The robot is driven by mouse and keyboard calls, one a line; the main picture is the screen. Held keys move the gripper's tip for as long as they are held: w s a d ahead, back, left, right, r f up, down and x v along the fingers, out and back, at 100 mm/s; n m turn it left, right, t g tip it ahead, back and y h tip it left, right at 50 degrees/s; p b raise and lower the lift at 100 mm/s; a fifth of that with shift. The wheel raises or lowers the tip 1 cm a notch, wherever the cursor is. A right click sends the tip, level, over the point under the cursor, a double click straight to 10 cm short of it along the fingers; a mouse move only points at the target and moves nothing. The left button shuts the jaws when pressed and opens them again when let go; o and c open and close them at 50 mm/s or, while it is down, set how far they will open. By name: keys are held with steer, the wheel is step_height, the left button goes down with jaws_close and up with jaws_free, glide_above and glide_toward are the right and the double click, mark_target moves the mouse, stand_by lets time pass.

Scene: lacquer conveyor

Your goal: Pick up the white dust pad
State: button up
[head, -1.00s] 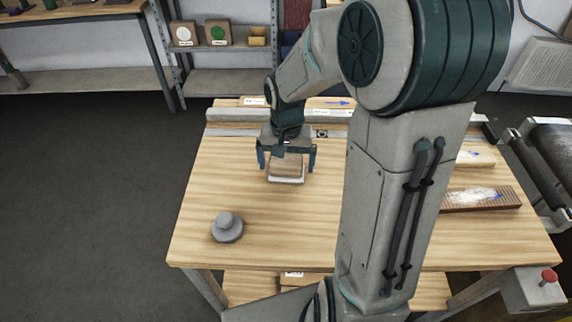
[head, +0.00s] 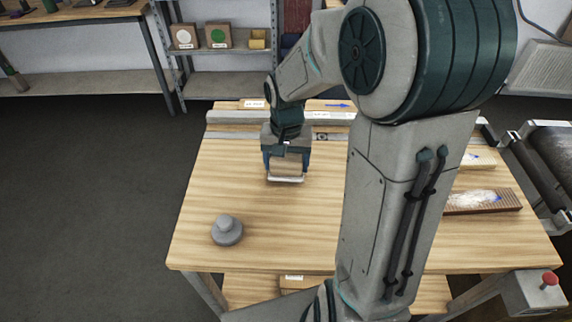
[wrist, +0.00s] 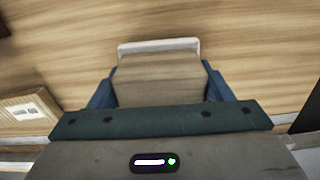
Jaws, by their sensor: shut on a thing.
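The white dust pad (head: 285,179) is on the wooden table, its white base showing below a light wooden block-like top (head: 286,168). In the wrist view the white edge of the pad (wrist: 158,45) shows beyond its brownish top (wrist: 160,78). My gripper (head: 286,166) points down over the pad, with one blue-grey finger on each side of the wooden top. It is shut on the pad's top. The fingertips are partly hidden in the wrist view. I cannot tell any gap between the pad and the table.
A grey round knobbed object (head: 227,230) stands at the front left of the table. A brown ribbed board with white dust (head: 482,201) lies at the right. A grey rail (head: 235,117) runs along the back. A conveyor (head: 550,160) stands at the far right. Table left of the pad is clear.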

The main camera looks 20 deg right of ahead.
mark_target(289, 155)
steer(key=r, duration=0.3)
steer(key=shift+d+r, duration=0.1)
steer(key=shift+d, duration=0.2)
steer(key=s+d+r, duration=0.3)
steer(key=d+r, duration=0.3)
steer(key=d, duration=0.4)
steer(key=shift+s+d+r+b, duration=0.2)
steer(key=shift+s+d+b, duration=0.05)
steer(key=shift+s+b, duration=0.2)
